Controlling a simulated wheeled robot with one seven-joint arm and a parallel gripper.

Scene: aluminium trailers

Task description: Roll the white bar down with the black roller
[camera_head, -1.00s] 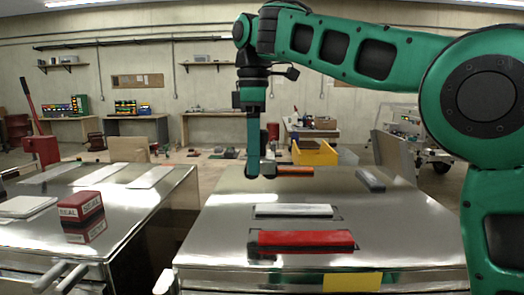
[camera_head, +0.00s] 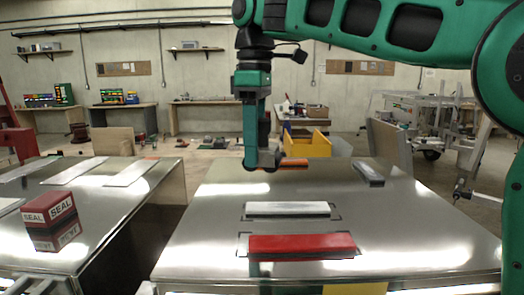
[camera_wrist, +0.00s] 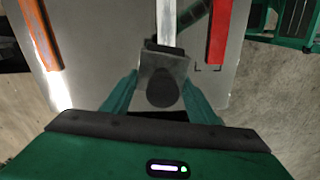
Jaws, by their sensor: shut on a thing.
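The white bar (camera_head: 288,209) lies flat on the shiny metal table (camera_head: 215,235), between the red and orange bars.
A red bar (camera_head: 302,245) lies nearer, an orange bar (camera_head: 293,163) farther, and a dark grey bar (camera_head: 368,174) at the back right. A red SEAL box (camera_head: 50,220) stands on the left table.

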